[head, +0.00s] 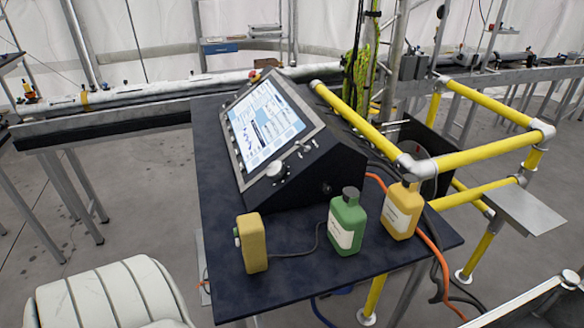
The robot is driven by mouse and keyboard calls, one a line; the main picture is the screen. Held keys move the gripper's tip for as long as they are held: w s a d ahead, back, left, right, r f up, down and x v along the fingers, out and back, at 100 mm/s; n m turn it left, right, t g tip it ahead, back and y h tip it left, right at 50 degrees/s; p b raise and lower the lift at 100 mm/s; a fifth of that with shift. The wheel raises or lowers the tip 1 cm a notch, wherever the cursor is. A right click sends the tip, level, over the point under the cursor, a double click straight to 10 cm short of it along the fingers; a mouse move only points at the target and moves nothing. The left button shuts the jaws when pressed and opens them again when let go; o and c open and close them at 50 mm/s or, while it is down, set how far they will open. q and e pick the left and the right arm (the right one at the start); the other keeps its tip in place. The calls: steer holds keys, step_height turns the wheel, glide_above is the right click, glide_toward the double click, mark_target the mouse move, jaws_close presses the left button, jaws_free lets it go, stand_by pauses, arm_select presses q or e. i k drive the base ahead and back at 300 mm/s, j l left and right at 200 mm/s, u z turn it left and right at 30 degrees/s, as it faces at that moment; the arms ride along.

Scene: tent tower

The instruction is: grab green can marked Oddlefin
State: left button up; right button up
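A green can (346,222) with a dark cap and a pale label stands upright near the front edge of the dark table (300,285). The writing on its label is too small to read. A yellow can (403,211) with a dark cap and pale label stands upright just to its right and slightly behind. Another yellow can (254,245) is to the left, apart from the green one; its cap side faces left, so it seems to lie on its side. Neither of my grippers shows in the head view.
A console with a lit screen (265,120) fills the table behind the cans. Yellow railing (480,156) and an orange cable (436,262) are at the right. A white padded seat (105,298) is at the front left.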

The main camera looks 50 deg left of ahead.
mark_target(348, 220)
steer(key=u, duration=1.45)
steer(key=k+l+u, duration=0.15)
steer(key=u, duration=0.25)
steer(key=k+l+u, duration=0.1)
steer(key=k+u, duration=0.15)
steer(key=u, duration=0.15)
steer(key=k+u, duration=0.2)
steer(key=u, duration=0.15)
steer(key=k+l, duration=0.15)
steer(key=k, duration=0.2)
steer(key=i+l, duration=0.3)
